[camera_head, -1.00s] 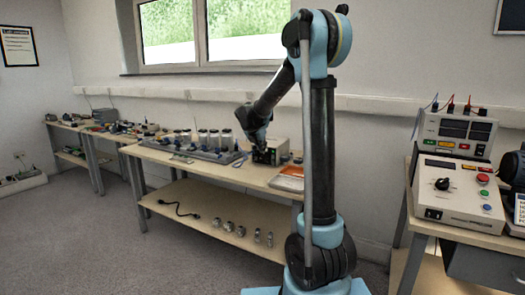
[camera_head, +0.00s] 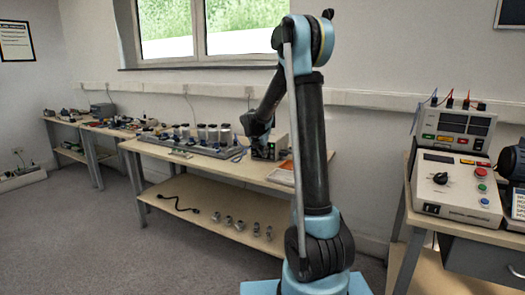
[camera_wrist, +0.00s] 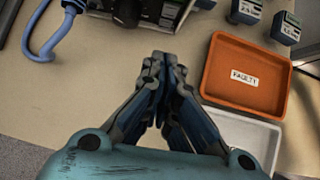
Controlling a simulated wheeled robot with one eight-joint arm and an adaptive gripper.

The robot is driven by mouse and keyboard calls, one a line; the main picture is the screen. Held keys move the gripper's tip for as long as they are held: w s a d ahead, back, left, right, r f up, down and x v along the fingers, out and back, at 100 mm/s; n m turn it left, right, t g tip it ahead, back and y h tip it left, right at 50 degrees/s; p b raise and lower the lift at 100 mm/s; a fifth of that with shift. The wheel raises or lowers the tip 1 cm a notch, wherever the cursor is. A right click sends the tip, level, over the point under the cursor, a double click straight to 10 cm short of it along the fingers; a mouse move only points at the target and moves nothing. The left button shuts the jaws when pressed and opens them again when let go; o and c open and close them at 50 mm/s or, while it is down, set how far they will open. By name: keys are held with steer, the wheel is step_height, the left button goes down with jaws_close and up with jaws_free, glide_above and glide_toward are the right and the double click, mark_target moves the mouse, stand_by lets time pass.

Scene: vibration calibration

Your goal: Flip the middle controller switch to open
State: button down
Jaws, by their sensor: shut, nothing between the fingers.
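A small box-shaped controller (camera_head: 272,149) stands on the middle table, beside my arm. In the wrist view only the lower edge of a boxed unit with dark knobs or terminals (camera_wrist: 150,12) shows at the top; I cannot make out the middle switch or its position. My gripper (camera_wrist: 160,62) is shut and empty, its fingertips together below that unit in the picture and apart from it. In the head view my gripper (camera_head: 257,132) is small and dark, just left of and above the controller.
An orange tray labelled "FAULTY" (camera_wrist: 222,86) and a white tray (camera_wrist: 262,140) lie to the right of my fingers. Small labelled blocks (camera_wrist: 287,28) stand behind. A blue cable (camera_wrist: 45,45) lies at left. Several jars (camera_head: 212,132) stand along the table.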

mark_target(272, 152)
steer(key=x, duration=0.4)
steer(key=shift+r, duration=0.1)
steer(key=shift+w+d, duration=0.3)
steer(key=shift+w, duration=0.2)
steer(key=shift+w+d, duration=0.25)
steer(key=shift+w, duration=0.25)
steer(key=shift+w+d, duration=0.3)
steer(key=shift+w, duration=0.35)
